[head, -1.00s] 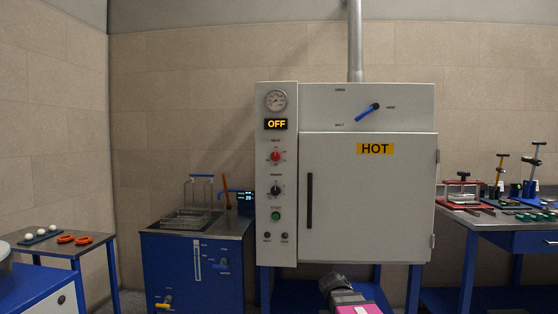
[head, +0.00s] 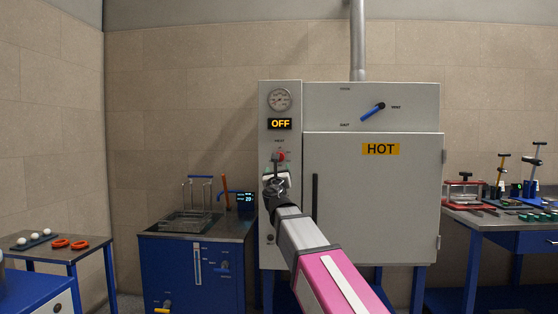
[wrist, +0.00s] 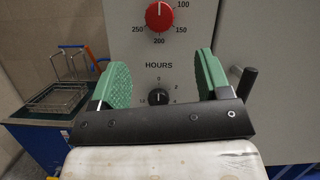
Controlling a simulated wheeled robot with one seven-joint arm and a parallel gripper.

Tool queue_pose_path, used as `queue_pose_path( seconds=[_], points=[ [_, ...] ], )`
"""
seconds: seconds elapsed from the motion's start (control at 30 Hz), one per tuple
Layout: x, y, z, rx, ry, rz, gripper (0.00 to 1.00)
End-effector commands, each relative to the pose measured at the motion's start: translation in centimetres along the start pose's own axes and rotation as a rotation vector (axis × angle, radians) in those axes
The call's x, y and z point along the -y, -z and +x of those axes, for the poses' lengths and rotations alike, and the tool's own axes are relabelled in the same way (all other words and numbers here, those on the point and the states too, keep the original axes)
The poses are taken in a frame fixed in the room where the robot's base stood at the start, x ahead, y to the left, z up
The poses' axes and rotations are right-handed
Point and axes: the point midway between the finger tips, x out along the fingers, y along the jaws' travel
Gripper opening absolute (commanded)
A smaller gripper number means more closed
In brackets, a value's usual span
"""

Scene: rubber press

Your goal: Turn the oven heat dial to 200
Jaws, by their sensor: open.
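The oven heat dial is a red round knob (wrist: 159,16) at the top of the wrist view, with numbers including 100, 150, 200 and 250 around it. It also shows in the head view (head: 281,156), just above my gripper. My gripper (wrist: 160,80) is open and empty, its two green pads apart. In the wrist view it frames the HOURS label and the black hours dial (wrist: 159,96), below the red dial. The oven display (head: 280,124) reads OFF. My arm hides the lower panel in the head view.
The oven door (head: 375,200) with its HOT label is right of the panel, its dark vertical handle (head: 315,205) close to my arm. A blue lever (head: 373,111) sits above the door. A blue bath unit (head: 195,265) stands left of the oven.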

Motion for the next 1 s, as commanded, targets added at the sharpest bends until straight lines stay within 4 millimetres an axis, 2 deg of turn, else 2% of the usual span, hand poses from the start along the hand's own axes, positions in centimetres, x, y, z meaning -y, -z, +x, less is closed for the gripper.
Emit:
queue_pose_path(
  seconds=[0.27, 0.7, 0.83, 1.0],
  points=[
    [-0.2, -0.3, 2.1, 0.006, -0.004, -0.013, 0.71],
    [-0.2, -0.3, 9.5, 0.005, -0.003, -0.01, 0.71],
    [-0.2, -0.3, 10.6, 0.005, -0.003, -0.01, 0.71],
    [-0.1, -0.3, 10.8, 0.004, -0.003, -0.009, 0.71]
  ],
)
